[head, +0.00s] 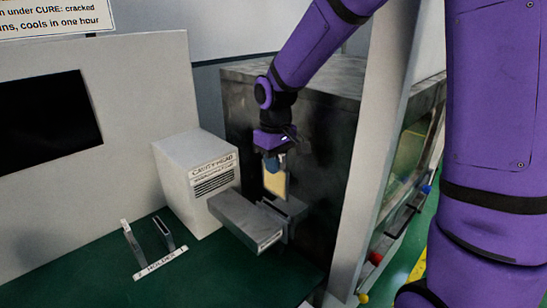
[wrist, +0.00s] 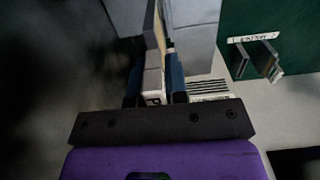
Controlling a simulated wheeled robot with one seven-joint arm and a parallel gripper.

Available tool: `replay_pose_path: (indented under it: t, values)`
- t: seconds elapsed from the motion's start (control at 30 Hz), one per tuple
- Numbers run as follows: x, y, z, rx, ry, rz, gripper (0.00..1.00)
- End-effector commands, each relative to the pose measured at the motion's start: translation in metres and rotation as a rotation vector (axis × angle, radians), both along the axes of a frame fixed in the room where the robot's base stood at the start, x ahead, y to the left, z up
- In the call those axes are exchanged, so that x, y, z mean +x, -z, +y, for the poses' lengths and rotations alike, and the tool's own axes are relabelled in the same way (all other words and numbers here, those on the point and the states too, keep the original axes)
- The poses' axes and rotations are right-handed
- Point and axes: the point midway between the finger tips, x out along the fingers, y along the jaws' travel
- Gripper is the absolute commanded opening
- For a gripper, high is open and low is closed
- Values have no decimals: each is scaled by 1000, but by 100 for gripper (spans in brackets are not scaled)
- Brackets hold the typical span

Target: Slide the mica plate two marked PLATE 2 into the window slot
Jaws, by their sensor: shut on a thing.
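My gripper (head: 272,163) is shut on a tan mica plate (head: 275,184), which hangs upright below the fingers. In the wrist view the plate (wrist: 153,82) stands edge-on between the two blue fingertips (wrist: 154,82), with only a "P" of its label readable. A grey waveguide arm (head: 245,218) sticks out from the white cavity head box (head: 198,175). The flange (head: 288,208) with the window slot is on its far side. The plate's lower edge is at or just above this flange; I cannot tell whether it is in the slot.
A dark metal cabinet (head: 300,110) stands close behind and right of the gripper. A labelled holder (head: 160,263) with upright slabs stands on the green bench (head: 210,280) at lower left; it also shows in the wrist view (wrist: 255,38). The bench front is clear.

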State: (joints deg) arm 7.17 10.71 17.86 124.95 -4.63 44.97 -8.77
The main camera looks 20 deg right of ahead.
Motion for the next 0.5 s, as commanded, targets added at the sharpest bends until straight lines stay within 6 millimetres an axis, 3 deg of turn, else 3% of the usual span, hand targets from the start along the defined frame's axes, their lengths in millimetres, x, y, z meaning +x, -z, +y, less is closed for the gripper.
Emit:
replay_pose_path:
  t: [0.5]
  values:
    - [0, 36, 0, 0, -1, 1, 0]
